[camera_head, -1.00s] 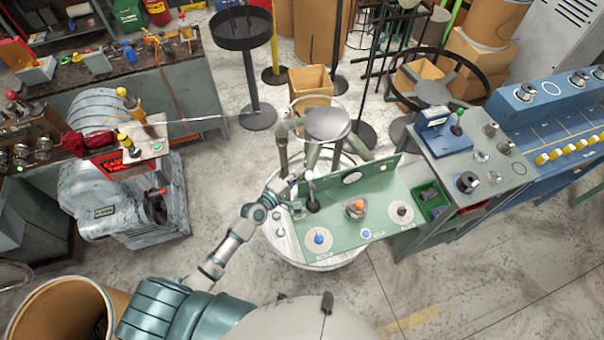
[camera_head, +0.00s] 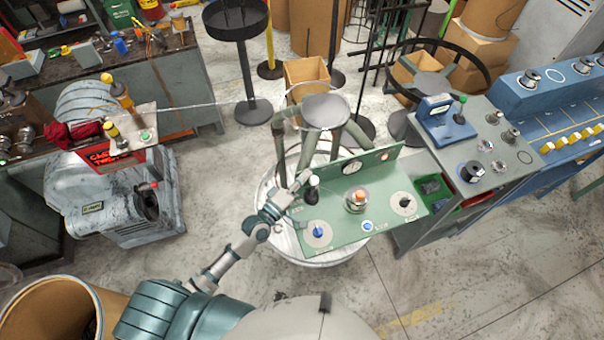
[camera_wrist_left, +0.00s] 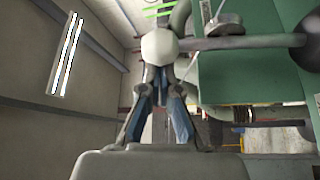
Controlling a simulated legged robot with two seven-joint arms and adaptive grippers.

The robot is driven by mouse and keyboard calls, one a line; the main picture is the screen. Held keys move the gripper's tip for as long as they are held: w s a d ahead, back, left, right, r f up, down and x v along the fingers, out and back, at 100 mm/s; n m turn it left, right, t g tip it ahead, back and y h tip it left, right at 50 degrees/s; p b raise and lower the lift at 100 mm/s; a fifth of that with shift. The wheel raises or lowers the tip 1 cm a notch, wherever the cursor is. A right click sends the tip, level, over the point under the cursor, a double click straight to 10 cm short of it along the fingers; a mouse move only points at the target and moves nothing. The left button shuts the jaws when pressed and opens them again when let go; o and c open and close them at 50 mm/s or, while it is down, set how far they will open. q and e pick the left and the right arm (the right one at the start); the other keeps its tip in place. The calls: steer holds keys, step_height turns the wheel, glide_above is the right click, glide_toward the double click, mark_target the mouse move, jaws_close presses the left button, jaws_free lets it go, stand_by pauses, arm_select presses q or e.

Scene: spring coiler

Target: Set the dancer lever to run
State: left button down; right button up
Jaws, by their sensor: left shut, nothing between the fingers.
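The dancer lever has a white knob (camera_head: 314,181) and a dark base (camera_head: 311,197), at the left end of the green panel (camera_head: 338,226). My left gripper (camera_head: 303,179) is shut and empty, just left of the lever. In the left wrist view the shut fingers (camera_wrist_left: 161,78) point toward the white knob (camera_wrist_left: 159,46), which overlaps their tips. The lever's grey shaft (camera_wrist_left: 235,42) runs right from the knob to the dark base (camera_wrist_left: 312,42). I cannot tell whether the fingers touch the knob. My right gripper is not in view.
The panel also carries an orange-topped button (camera_head: 357,197), a blue knob (camera_head: 319,231), a black knob (camera_head: 405,202) and a gauge (camera_head: 351,168). A round stand (camera_head: 325,111) rises behind it. A grey console (camera_head: 484,178) stands at right. Open floor (camera_head: 222,195) lies left of the panel.

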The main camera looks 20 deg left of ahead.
mark_target(315, 184)
arm_select(q)
steer(key=s+m+b, duration=0.1)
steer(key=s+d+m+h+b, duration=0.2)
steer(key=m, duration=0.1)
steer(key=shift+s+d+f+t+b, duration=0.25)
steer(key=shift+s+f+t+b, duration=0.05)
steer(key=shift+f+t+b, duration=0.1)
steer(key=shift+s+f+m, duration=0.1)
steer(key=shift+s+m, duration=0.2)
steer(key=shift+m, duration=0.2)
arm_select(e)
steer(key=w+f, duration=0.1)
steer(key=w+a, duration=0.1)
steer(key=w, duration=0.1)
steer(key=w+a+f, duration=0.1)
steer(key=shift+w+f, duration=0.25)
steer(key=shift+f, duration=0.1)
arm_select(q)
steer(key=shift+d, duration=0.1)
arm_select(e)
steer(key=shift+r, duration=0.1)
